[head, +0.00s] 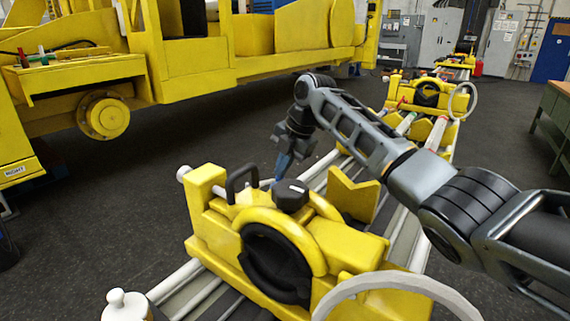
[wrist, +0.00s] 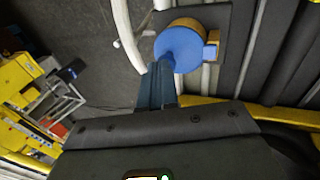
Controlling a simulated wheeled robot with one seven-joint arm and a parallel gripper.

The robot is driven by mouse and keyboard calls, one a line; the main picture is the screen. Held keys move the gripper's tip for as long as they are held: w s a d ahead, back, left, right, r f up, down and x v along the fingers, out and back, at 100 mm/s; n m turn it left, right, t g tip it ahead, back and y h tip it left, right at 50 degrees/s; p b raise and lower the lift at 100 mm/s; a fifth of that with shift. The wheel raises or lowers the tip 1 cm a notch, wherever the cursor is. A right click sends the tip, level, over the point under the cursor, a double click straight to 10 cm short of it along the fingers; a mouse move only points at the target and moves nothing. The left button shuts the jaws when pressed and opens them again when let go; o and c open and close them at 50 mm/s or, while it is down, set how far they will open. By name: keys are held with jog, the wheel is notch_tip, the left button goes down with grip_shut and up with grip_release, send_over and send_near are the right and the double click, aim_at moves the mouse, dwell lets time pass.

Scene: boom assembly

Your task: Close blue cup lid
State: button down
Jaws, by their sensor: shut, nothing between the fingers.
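In the wrist view a round blue lid (wrist: 182,45) lies over a yellow round cup body (wrist: 185,24), with a small yellow and blue piece at its right side. Whether the lid is fully seated cannot be told. My gripper (wrist: 160,68) is shut and empty, its dark blue fingers overlapping the lid's lower left edge in the picture; contact cannot be told. In the head view my gripper (head: 280,178) points down behind the yellow clamp block (head: 330,245) and its black knob (head: 290,194). The lid and cup are hidden there.
Rails and white pipes (head: 185,285) run beneath the clamp block. A second yellow clamp (head: 425,95) stands farther back. A large yellow machine (head: 190,60) fills the upper left. Dark floor (head: 110,190) is clear between machine and rails. A workbench (head: 555,110) stands at right.

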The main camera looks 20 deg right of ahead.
jog(key=shift+w+a+f, duration=0.3)
jog(key=shift+w+f, duration=0.05)
jog(key=shift+f, duration=0.1)
dwell(0.5)
